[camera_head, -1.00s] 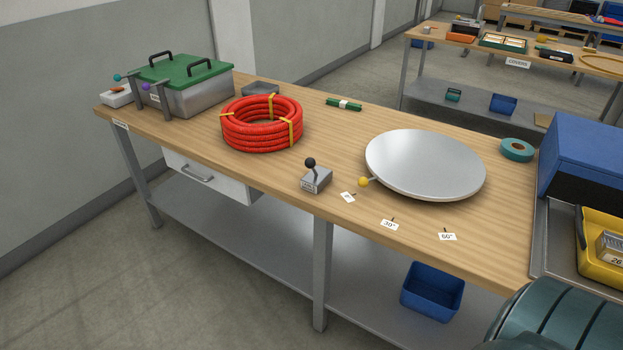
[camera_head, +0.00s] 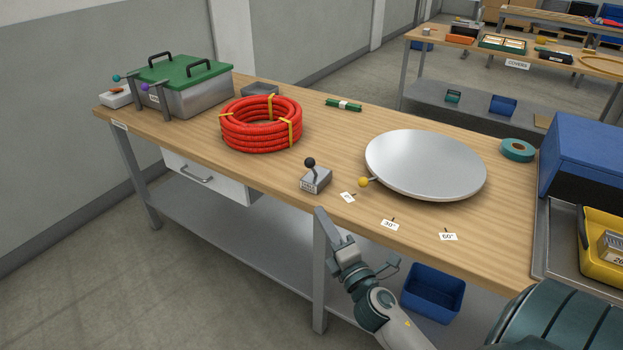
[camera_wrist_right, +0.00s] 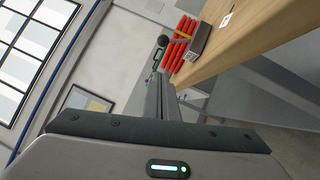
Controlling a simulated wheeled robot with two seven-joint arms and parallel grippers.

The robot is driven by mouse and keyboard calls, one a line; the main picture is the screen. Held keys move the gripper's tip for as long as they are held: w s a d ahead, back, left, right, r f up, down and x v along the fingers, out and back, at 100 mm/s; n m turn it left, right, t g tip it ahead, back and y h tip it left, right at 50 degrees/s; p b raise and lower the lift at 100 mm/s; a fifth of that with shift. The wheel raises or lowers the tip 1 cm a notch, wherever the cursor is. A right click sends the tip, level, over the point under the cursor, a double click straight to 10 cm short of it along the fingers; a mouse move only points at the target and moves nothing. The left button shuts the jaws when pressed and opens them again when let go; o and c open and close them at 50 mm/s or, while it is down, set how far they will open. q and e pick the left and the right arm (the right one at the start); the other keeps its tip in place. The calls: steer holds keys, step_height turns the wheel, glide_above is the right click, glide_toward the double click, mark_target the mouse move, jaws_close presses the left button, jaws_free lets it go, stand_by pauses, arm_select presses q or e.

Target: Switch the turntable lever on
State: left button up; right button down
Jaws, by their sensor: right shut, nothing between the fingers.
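The turntable lever, a black ball on a short stem (camera_head: 310,163), stands on a small grey box (camera_head: 316,180) near the bench's front edge. The silver turntable disc (camera_head: 425,165) lies to its right, with a yellow knob (camera_head: 363,182) at its near left rim. My right gripper (camera_head: 322,213) is shut and empty, just off the front edge, below and apart from the lever box. In the right wrist view the shut fingers (camera_wrist_right: 160,78) point toward the black ball (camera_wrist_right: 163,41) and the box (camera_wrist_right: 197,42). My left gripper is not in view.
A red conduit coil (camera_head: 261,124) lies left of the lever. Angle labels (camera_head: 389,224) line the front edge near the disc. A green-lidded metal box (camera_head: 185,85) stands at the far left. A blue bin (camera_head: 432,293) sits on the lower shelf. Bare wood surrounds the lever box.

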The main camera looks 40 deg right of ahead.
mark_target(313, 169)
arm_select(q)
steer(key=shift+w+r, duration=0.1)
arm_select(e)
steer(key=shift+w, duration=0.15)
